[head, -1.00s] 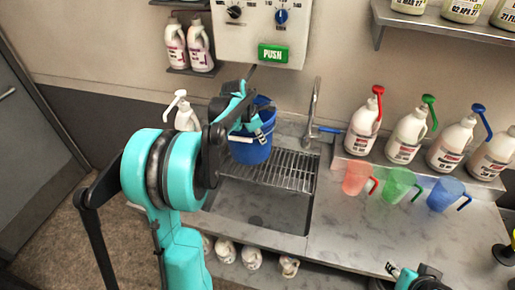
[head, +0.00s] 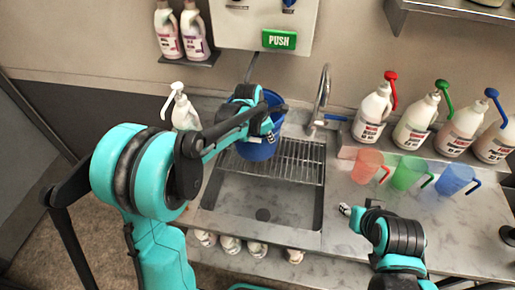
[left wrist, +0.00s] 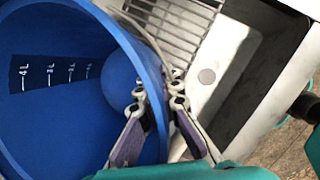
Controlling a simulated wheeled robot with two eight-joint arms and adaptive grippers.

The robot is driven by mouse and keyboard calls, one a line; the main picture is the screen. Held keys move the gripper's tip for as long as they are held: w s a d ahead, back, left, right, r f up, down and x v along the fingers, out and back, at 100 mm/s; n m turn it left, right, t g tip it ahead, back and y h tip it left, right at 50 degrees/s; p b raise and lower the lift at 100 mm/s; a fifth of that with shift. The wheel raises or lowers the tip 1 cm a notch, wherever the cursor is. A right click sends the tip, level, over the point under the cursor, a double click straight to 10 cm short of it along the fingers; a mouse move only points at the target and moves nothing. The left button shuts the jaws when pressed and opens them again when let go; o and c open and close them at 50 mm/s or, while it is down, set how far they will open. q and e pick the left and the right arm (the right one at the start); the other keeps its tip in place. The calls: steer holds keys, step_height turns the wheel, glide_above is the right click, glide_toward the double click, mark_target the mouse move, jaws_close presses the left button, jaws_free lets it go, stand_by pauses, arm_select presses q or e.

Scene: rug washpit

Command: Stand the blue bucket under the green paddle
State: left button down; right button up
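The blue bucket (head: 258,148) stands upright, as far as I can tell, at the back of the sink by the wire rack. The green paddle (head: 279,39), marked PUSH, is on the wall box above it and slightly right. My left gripper (head: 264,124) is at the bucket's near upper side. In the left wrist view, its fingers (left wrist: 158,92) straddle the bucket's wall (left wrist: 150,60), one inside and one outside, and look closed on it. The bucket looks empty, with volume marks inside. My right gripper (head: 346,210) is over the counter right of the sink; its fingers are unclear.
The wire rack (head: 300,160) spans the back of the sink (head: 245,195). A tap (head: 321,100) stands right of the bucket, a white pump bottle (head: 184,112) left. Red, green and blue jugs (head: 407,172) and several bottles line the right counter. The front counter is clear.

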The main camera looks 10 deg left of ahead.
arm_select(q)
step_height(320, 180, down, 6)
steer(key=shift+b, duration=0.4)
steer(key=shift+f, duration=0.2)
steer(key=c, duration=1.7)
jaws_free()
